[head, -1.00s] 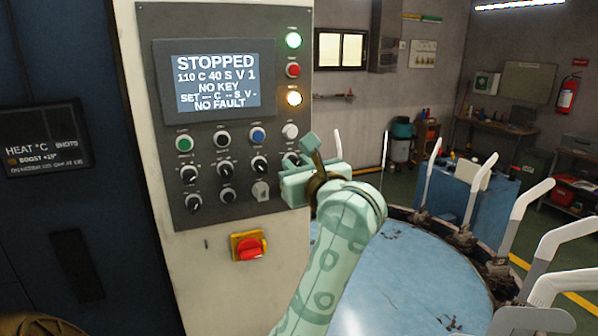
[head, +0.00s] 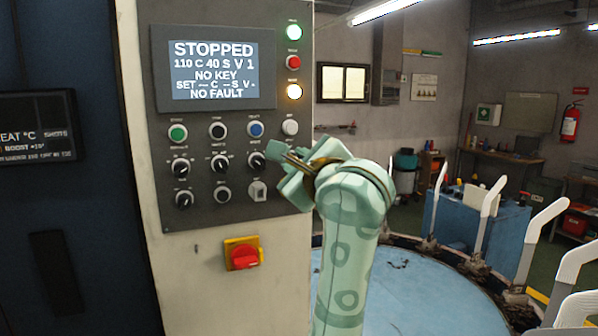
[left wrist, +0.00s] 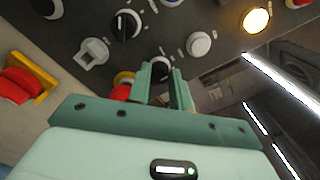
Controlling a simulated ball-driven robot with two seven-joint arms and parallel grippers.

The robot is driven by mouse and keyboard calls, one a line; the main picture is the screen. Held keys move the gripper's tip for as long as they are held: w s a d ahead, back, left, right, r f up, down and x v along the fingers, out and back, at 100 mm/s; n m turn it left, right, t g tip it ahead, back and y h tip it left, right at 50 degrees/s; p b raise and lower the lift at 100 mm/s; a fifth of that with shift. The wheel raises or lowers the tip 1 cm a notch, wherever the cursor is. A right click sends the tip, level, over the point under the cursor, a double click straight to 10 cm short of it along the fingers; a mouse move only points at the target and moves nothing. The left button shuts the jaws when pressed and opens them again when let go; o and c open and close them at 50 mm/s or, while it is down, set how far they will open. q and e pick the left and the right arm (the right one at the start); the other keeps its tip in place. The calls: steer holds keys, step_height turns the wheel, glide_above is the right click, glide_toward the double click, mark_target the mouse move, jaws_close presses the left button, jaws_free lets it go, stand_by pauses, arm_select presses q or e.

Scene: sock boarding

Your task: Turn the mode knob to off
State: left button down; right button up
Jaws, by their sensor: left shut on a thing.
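The grey control panel (head: 215,215) carries several black rotary knobs with white pointer marks; their labels are too small to read. My left gripper (head: 284,153) is at the panel's right edge, beside the upper row of knobs. In the left wrist view its two green fingers (left wrist: 165,82) are shut on a black knob (left wrist: 160,66). That knob is hidden behind the gripper in the head view, and I cannot read its setting. The display (head: 214,70) reads STOPPED, NO KEY and NO FAULT. My right gripper is not in view.
Next to the held knob are another black knob (head: 257,161), a white button (head: 290,127) and a key switch (head: 257,190). A red switch on a yellow plate (head: 243,254) sits below. A round blue table (head: 400,285) with upright white forms stands to the right.

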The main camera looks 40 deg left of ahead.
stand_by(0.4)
arm_select(q)
steer(key=c, duration=1.3)
jaws_free()
steer(key=shift+w+a, duration=0.1)
steer(key=shift+o, duration=0.2)
